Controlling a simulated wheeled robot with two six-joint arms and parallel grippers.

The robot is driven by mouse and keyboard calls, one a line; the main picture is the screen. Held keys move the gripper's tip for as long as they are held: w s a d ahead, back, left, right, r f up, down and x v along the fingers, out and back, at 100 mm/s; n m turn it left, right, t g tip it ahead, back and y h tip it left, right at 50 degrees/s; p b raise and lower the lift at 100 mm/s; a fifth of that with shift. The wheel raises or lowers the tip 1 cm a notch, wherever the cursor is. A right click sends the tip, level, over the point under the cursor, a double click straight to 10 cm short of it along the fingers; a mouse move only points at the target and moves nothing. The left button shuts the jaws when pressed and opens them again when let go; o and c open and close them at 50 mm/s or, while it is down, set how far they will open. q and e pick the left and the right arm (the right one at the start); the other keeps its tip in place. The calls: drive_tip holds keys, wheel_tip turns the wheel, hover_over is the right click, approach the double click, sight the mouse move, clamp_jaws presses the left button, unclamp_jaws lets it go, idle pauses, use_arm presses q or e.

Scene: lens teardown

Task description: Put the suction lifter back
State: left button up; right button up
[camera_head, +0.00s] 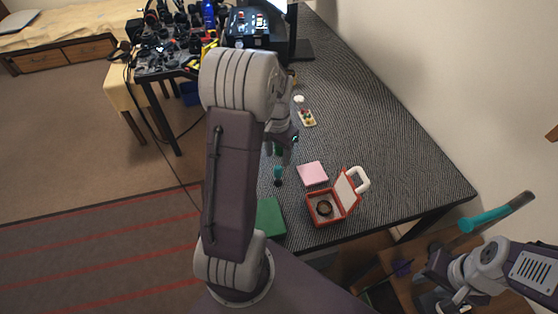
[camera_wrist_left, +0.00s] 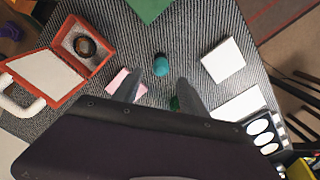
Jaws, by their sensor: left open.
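The suction lifter appears to be the small teal upright piece (camera_head: 278,174) on the striped table, just beyond the green mat (camera_head: 270,218). In the left wrist view the teal piece (camera_wrist_left: 160,65) is seen from above, ahead of the gap between my fingers. My left gripper (camera_head: 283,153) is open and empty above and beyond it, partly hidden by my arm; its two fingers (camera_wrist_left: 157,90) are spread apart in the wrist view. My right gripper (camera_head: 459,299) is at the lower right, off the table; its jaw opening is unclear.
An open red case (camera_head: 313,219) holds a dark ring (camera_head: 324,208); its lid and white handle stand at the right. A pink pad (camera_head: 312,173) lies beside it. A white square (camera_wrist_left: 222,60) lies right in the wrist view. Cluttered gear fills the far end. The table's right side is clear.

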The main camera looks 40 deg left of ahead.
use_arm(q)
drive_tip(key=s+d+r+p, duration=0.1)
drive_tip(key=s+d, duration=0.4)
drive_tip(key=d, duration=0.2)
drive_tip(key=s+d+r+t+p, duration=0.1)
drive_tip(key=s+d, duration=0.4)
drive_tip(key=d, duration=0.2)
drive_tip(key=shift+d+n+p, duration=0.35)
drive_tip(key=shift+d+n, duration=0.05)
drive_tip(key=shift+c, duration=0.3)
